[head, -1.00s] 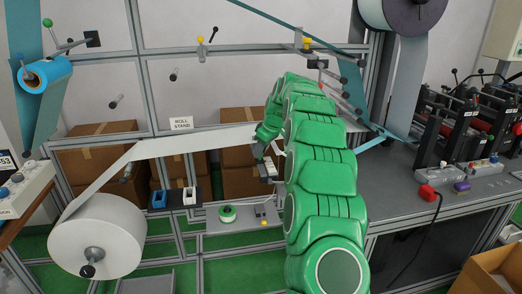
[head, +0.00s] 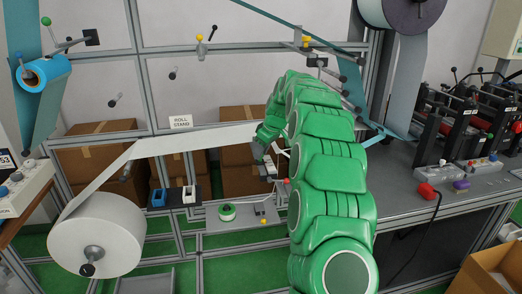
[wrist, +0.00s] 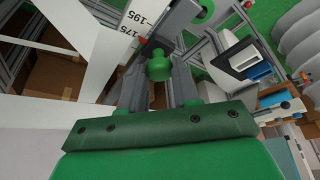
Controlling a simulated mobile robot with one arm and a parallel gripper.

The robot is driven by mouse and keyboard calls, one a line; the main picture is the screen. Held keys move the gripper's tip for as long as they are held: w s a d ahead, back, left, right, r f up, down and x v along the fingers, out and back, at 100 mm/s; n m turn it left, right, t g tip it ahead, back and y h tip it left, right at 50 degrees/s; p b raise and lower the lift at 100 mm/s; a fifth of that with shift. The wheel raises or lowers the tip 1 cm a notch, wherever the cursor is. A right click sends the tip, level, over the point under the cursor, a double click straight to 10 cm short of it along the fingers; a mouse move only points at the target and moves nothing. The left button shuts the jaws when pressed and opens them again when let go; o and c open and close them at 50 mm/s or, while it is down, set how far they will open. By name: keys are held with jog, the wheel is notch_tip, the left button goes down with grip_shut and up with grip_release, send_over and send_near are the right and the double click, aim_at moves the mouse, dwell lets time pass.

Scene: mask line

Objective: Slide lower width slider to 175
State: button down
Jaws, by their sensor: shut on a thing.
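My gripper (head: 268,168) is in the middle of the head view, low at the end of my green arm, beside the white web. In the wrist view, my gripper (wrist: 160,78) has its two grey fingers on either side of a green knob (wrist: 159,66), which looks like the slider's knob; it is shut on it. A white scale (wrist: 126,35) with the marks 175 and 195 lies just beyond the knob. A small red pointer (wrist: 143,41) sits by the scale near these marks; the exact reading cannot be told. The knob is hidden in the head view.
A large white roll (head: 97,247) feeds the white web (head: 205,141) from the left. A grey shelf (head: 215,224) with a green-and-white spool is below my gripper. The grey bench (head: 400,190) stands right of my arm. A second green knob (wrist: 206,8) shows in the wrist view.

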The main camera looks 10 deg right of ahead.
jog(key=c, duration=0.8)
grip_release()
jog(key=v, duration=0.7)
jog(key=shift+d+r, duration=0.1)
jog(key=shift+r, duration=0.25)
jog(key=shift+s, duration=0.15)
